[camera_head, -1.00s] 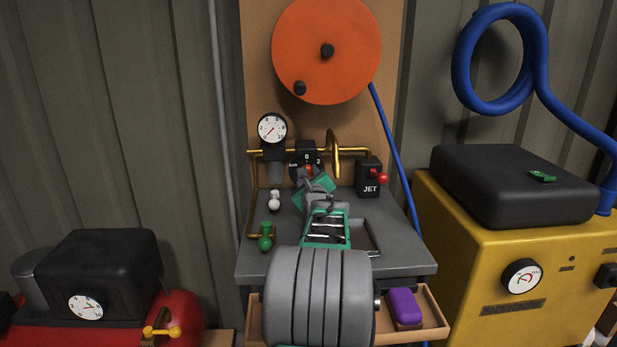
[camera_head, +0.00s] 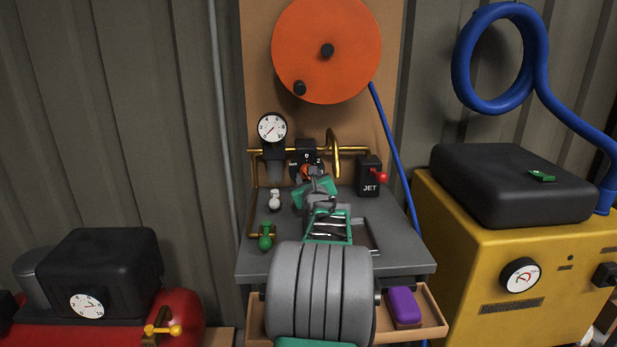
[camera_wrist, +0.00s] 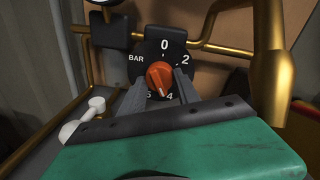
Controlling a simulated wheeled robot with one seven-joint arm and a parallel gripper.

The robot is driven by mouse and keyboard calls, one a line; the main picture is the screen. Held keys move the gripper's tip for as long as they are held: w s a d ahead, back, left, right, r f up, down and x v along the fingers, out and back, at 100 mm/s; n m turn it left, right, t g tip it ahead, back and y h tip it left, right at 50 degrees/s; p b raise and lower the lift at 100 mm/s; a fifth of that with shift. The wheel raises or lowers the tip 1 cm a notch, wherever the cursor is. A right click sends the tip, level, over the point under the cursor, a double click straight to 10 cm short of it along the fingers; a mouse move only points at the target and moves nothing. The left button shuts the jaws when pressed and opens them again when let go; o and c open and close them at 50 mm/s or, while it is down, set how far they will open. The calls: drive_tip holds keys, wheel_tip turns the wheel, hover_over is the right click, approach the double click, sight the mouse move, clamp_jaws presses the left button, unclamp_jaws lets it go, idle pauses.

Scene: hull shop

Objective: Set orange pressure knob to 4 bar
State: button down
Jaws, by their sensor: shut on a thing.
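The orange pressure knob (camera_wrist: 158,76) sits on a black dial plate (camera_wrist: 157,52) marked BAR, 0, 2, 4 and, partly hidden, 6. Its white pointer mark faces down and slightly right, toward the 4. My gripper (camera_wrist: 162,84) has one finger on each side of the knob and is shut on it. In the head view, my gripper (camera_head: 310,180) reaches the knob (camera_head: 306,170) over the grey bench, and the hand covers part of the dial.
A white round gauge (camera_head: 272,128) hangs left of the dial on brass pipe (camera_head: 352,149). A black JET box (camera_head: 368,178) with a red knob is to the right. A white-knobbed fitting (camera_head: 274,201) and a green valve (camera_head: 266,238) stand left of my arm.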

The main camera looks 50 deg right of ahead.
drive_tip(key=c, duration=0.9)
unclamp_jaws()
drive_tip(key=p+v, duration=0.1)
drive_tip(key=v, duration=0.7)
drive_tip(key=shift+d, duration=0.1)
drive_tip(key=shift+w, duration=0.1)
